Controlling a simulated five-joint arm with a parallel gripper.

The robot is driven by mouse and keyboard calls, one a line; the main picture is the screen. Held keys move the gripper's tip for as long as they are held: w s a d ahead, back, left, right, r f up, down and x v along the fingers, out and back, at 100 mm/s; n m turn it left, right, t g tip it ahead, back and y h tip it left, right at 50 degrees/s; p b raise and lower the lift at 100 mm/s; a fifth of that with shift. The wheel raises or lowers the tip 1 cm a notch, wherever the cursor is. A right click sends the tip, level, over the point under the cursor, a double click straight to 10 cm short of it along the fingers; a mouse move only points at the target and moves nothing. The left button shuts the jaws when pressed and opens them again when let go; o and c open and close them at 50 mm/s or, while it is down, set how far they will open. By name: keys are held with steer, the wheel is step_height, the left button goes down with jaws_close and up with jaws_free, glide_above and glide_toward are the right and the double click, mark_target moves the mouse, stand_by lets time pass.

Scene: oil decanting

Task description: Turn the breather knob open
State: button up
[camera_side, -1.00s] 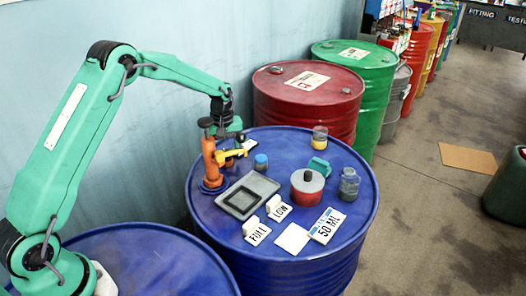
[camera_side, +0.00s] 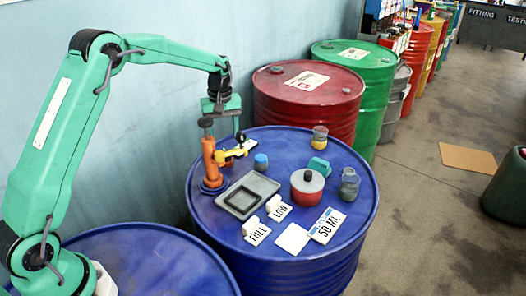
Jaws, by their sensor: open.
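An orange pump post (camera_side: 209,160) stands at the left rear of the blue drum (camera_side: 300,232).
A red drum (camera_side: 305,105) stands behind.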

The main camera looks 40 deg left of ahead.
steer(key=shift+r, duration=0.25)
step_height(320, 180, up, 5)
steer(key=n, duration=1.4)
glide_above(225, 151)
step_height(225, 151, down, 5)
steer(key=shift+r, duration=0.15)
steer(key=shift+f+m, duration=0.3)
steer(key=shift+f, duration=0.05)
steer(key=shift+f, duration=0.1)
steer(key=shift+f, duration=3.8)
